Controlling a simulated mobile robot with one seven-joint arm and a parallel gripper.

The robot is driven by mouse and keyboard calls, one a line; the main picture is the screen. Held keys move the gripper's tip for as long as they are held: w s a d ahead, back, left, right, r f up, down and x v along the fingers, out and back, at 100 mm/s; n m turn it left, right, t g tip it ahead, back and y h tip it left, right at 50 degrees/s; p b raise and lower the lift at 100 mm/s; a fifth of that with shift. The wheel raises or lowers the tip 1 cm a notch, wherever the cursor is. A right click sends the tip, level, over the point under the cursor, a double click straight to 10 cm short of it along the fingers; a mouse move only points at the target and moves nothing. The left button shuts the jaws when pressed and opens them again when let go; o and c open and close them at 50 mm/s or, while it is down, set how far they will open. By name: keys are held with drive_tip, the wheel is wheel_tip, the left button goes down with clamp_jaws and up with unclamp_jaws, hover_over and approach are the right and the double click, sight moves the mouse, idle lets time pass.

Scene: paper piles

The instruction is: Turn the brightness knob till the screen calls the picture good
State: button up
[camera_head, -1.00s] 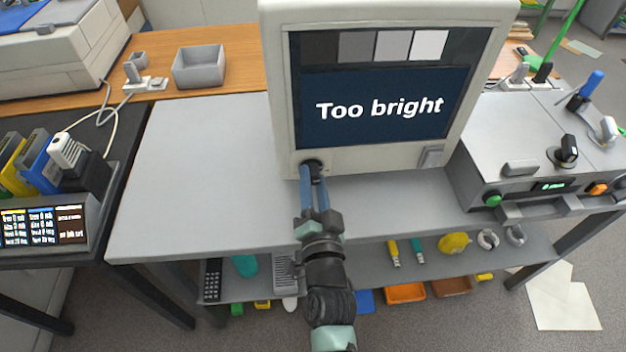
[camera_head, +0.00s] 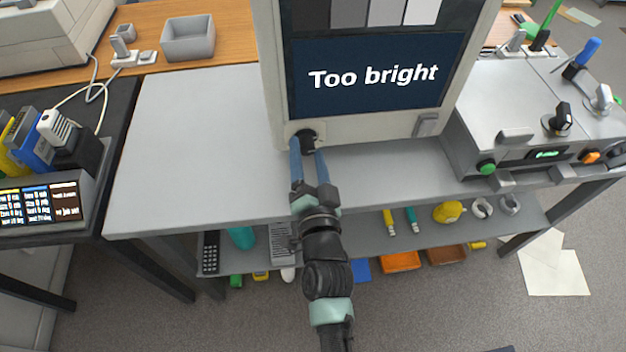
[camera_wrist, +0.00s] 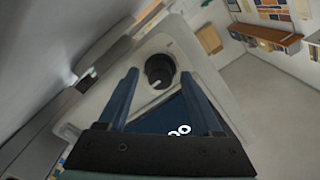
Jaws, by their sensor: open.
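The monitor's screen (camera_head: 375,75) shows "Too bright" in white on dark blue, with a row of grey patches from dark to light above. The black brightness knob (camera_head: 306,138) sits on the lower left of the monitor's pale frame (camera_head: 365,128). It also shows in the wrist view (camera_wrist: 160,70), between and beyond the fingertips, with a pale mark on the frame beside it. My gripper (camera_head: 307,156) is open, its two blue fingers pointing at the knob. In the wrist view the fingers (camera_wrist: 162,82) are apart and the knob appears clear of both.
The grey tabletop (camera_head: 200,150) left of the monitor is clear. A grey box with knobs and a green button (camera_head: 487,167) stands at right. A grey switch (camera_head: 426,125) is on the monitor's lower right.

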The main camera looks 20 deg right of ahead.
drive_tip(key=v, duration=1.2)
drive_tip(key=shift+p, duration=0.35)
drive_tip(key=w+a+r+n+t+y, duration=0.1)
drive_tip(key=w+a+r+n+t, duration=0.15)
drive_tip(key=r, duration=0.75)
drive_tip(key=w+a+r+n+t+y, duration=0.1)
drive_tip(key=w+a+r+n+y, duration=0.2)
drive_tip(key=r, duration=0.7)
drive_tip(key=w+a+r+n+t, duration=0.2)
drive_tip(key=w+a+r, duration=0.15)
drive_tip(key=r, duration=0.65)
drive_tip(key=s+a+r+n+t, duration=0.1)
drive_tip(key=s+r+n+t, duration=0.15)
drive_tip(key=r, duration=0.55)
drive_tip(key=s+a+r+n+t+y, duration=0.1)
drive_tip(key=s+r, duration=0.3)
drive_tip(key=r, duration=0.4)
drive_tip(key=s+a+r+n+t, duration=0.1)
drive_tip(key=s+a+r, duration=0.15)
drive_tip(key=r, duration=0.65)
wheel_tip(320, 180, up, 15)
drive_tip(key=p, duration=1.6)
drive_tip(key=shift+d, duration=0.45)
drive_tip(key=shift+w+f, duration=0.1)
drive_tip(key=shift+f, duration=0.1)
